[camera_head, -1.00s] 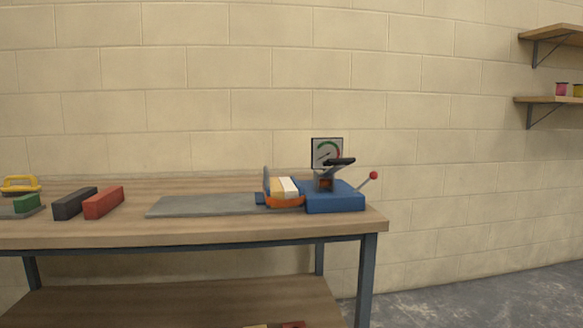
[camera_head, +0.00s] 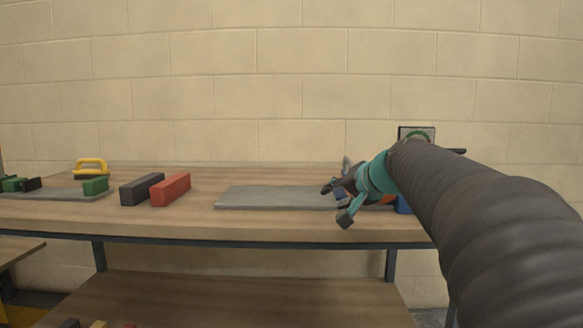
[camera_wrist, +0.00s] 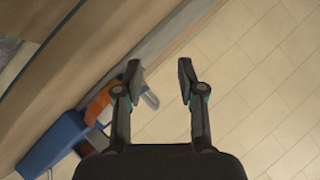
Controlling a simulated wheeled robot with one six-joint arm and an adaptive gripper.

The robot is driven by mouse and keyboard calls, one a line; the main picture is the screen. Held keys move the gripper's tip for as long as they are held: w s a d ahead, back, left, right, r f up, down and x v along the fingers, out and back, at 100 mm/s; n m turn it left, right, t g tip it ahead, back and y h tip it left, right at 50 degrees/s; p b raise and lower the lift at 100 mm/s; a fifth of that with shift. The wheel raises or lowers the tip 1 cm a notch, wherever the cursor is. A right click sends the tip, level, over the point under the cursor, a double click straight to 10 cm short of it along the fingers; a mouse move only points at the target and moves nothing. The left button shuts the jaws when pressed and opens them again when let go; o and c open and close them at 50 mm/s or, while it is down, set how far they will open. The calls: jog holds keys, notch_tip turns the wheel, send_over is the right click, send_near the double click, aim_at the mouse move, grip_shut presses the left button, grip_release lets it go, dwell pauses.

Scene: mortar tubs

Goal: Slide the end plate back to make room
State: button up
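A grey slab (camera_head: 275,198) lies flat on the bench. At its right end is the blue press, mostly hidden by my arm, with only a bit of blue (camera_head: 402,205) showing. A thin grey upright plate (camera_head: 346,164), apparently the end plate, shows just above my gripper (camera_head: 338,203). My gripper is in front of the slab's right end, fingers apart and empty. In the wrist view my gripper (camera_wrist: 159,80) is open, with the blue press (camera_wrist: 58,143) and its orange part (camera_wrist: 99,107) to the left of the fingers. Contact with the plate cannot be told.
A black block (camera_head: 142,189) and a red block (camera_head: 171,189) stand left of the slab. Further left are a yellow-handled tool (camera_head: 91,168) and a green block (camera_head: 96,186). A gauge (camera_head: 416,131) stands behind my arm. The bench between red block and slab is clear.

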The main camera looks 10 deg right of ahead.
aim_at(348, 160)
jog(key=w+d+r+m+t+h+b, duration=0.1)
jog(key=w+d+r+m+t, duration=0.1)
jog(key=w+d+r, duration=0.3)
jog(key=w+d+r+m+t, duration=0.1)
jog(key=w+d, duration=0.2)
jog(key=d, duration=0.5)
jog(key=x, duration=0.4)
jog(key=p+x, duration=0.1)
jog(key=x, duration=0.4)
jog(key=p+x, duration=0.1)
jog(key=x, duration=0.3)
jog(key=shift+w+d+r, duration=0.1)
jog(key=shift+w+r, duration=0.15)
grip_shut()
